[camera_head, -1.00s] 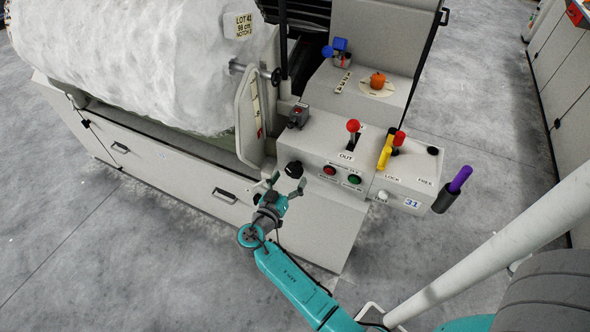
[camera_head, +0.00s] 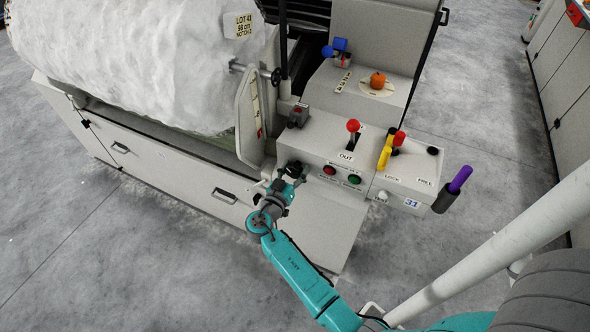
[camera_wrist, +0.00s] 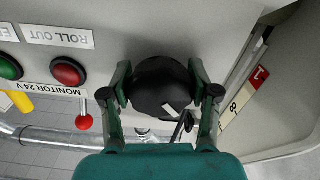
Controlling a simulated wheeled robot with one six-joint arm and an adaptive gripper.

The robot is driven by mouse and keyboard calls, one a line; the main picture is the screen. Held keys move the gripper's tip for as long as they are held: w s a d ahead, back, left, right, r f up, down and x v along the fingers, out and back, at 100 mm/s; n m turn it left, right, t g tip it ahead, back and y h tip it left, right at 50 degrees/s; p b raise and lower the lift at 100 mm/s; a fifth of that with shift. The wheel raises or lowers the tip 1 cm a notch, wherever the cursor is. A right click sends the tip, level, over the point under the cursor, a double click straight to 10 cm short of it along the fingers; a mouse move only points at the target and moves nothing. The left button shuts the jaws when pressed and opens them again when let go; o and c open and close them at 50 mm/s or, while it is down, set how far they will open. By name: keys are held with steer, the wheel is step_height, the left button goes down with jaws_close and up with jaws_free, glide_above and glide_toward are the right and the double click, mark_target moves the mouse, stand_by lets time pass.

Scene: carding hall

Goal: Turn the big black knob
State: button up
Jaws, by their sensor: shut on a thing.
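The big black knob (camera_wrist: 160,88) is on the pale machine panel, with a small white mark on its face. In the wrist view it sits between the two fingers of my gripper (camera_wrist: 163,90), which is shut on it from both sides. In the head view my gripper (camera_head: 284,180) is up against the panel's left part and hides most of the knob.
Right of the knob are a red button (camera_head: 329,170) and a green button (camera_head: 354,179). A red-topped lever (camera_head: 353,126), a yellow lever (camera_head: 385,153) and a purple handle (camera_head: 460,179) stand further right. A white fibre roll (camera_head: 130,60) lies at left.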

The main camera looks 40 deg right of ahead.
steer(key=shift+n, duration=0.3)
steer(key=n, duration=0.3)
steer(key=shift+n, duration=0.3)
steer(key=shift+s+n, duration=0.1)
steer(key=shift+n, duration=2.1)
steer(key=o, duration=1.2)
steer(key=shift+c, duration=0.2)
steer(key=v, duration=1.2)
steer(key=shift+r, duration=0.1)
